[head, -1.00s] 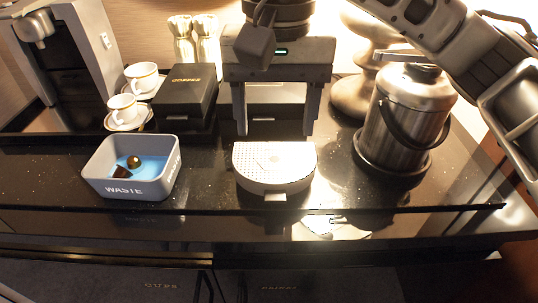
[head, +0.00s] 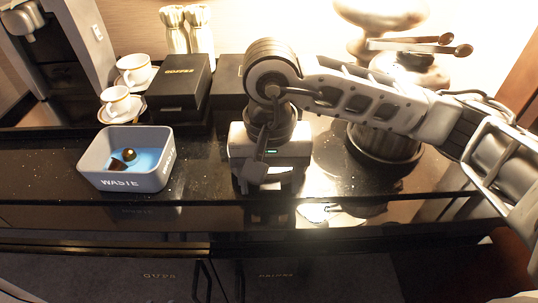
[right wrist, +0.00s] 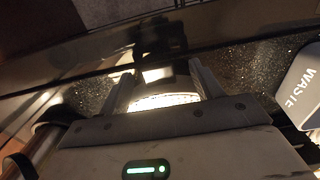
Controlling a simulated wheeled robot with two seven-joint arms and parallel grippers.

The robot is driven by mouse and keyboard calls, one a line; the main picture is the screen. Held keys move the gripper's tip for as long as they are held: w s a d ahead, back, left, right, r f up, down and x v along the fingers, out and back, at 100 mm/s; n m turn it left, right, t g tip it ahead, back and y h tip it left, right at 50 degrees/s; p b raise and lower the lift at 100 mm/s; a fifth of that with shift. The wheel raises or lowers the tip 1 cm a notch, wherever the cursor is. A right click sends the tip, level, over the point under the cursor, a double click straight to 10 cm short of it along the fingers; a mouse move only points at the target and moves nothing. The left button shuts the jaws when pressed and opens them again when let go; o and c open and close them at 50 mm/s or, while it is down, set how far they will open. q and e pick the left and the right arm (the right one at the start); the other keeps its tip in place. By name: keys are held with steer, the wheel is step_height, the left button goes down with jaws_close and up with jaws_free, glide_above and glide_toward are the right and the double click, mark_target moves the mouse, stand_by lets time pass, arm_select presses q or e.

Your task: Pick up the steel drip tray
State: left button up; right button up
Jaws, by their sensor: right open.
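The steel drip tray (right wrist: 165,101) shows in the right wrist view as a bright, round-edged piece between the two fingers of my right gripper (right wrist: 162,78). The fingers are apart, one on each side of it; I cannot tell whether they touch it. In the head view my right gripper (head: 268,185) points down over the tray's spot near the counter's front edge, and its body hides nearly all of the tray. My left gripper is not in view.
A grey waste bin (head: 120,180) with capsules inside stands left of the gripper. Cups on saucers (head: 117,103) and a black box (head: 180,83) are behind it. The black counter's front strip is clear.

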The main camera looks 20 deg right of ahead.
steer(key=shift+f, duration=0.5)
jaws_close()
steer(key=shift+r, duration=0.2)
